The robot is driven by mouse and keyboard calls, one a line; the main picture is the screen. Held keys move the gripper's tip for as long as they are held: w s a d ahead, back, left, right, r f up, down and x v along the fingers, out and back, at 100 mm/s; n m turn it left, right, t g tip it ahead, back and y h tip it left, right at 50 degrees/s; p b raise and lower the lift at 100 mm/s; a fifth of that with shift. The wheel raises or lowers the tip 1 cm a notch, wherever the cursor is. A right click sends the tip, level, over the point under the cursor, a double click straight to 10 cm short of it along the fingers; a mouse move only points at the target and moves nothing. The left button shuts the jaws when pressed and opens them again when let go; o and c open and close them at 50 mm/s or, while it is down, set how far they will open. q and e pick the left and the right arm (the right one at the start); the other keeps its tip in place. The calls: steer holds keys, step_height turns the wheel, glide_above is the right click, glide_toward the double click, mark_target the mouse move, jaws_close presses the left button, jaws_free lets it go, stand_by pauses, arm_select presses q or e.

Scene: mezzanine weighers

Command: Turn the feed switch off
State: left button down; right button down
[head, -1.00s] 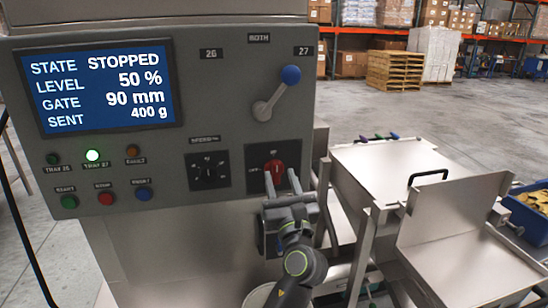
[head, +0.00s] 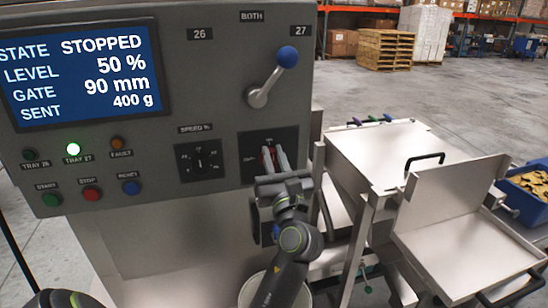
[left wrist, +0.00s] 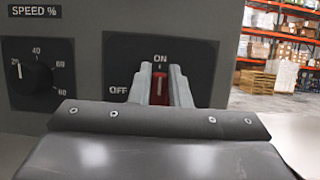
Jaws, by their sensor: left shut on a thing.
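The feed switch (head: 268,158) is a red rotary knob on a dark plate (head: 247,146) at the lower right of the grey control panel. In the left wrist view the red knob (left wrist: 159,88) stands upright, pointing at ON, with OFF marked to its left. My left gripper (head: 274,160) is shut on the knob, one finger on each side; it also shows in the left wrist view (left wrist: 160,85). The fingers hide the knob's sides. My right gripper is not in view.
The speed dial (head: 201,162) is just left of the switch. A blue-knobbed lever (head: 270,78) stands above, toward 27. The display (head: 86,73) reads STOPPED, 50 %, 90 mm, 400 g. Metal trays (head: 455,215) stand at the right.

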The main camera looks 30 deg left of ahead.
arm_select(q)
steer(key=shift+f+n+g+b, duration=0.2)
steer(key=shift+n+g+b, duration=0.15)
steer(key=shift+n, duration=0.25)
steer(key=n+g, duration=0.1)
steer(key=n, duration=0.1)
steer(key=n+g+y+b, duration=0.1)
steer(key=n, duration=0.2)
steer(key=n+g+y+b, duration=0.1)
steer(key=n+g, duration=0.1)
steer(key=n, duration=0.1)
steer(key=shift+s+a+f, duration=0.2)
steer(key=shift+s+a, duration=0.15)
steer(key=n, duration=0.2)
steer(key=n+g+b, duration=0.1)
steer(key=shift+s+a+f+n+g, duration=0.15)
steer(key=shift+n+g, duration=0.1)
steer(key=shift+n, duration=0.15)
steer(key=n+g, duration=0.1)
steer(key=n, duration=0.4)
steer(key=shift+s+a+f+g+h, duration=0.1)
steer(key=shift+s+f+g+h, duration=0.1)
steer(key=shift+g+h, duration=0.15)
steer(key=n, duration=0.1)
steer(key=n+g, duration=0.1)
steer(key=n, duration=0.1)
steer(key=n+h, duration=0.1)
steer(key=shift+f, duration=0.3)
steer(key=shift+n, duration=0.4)
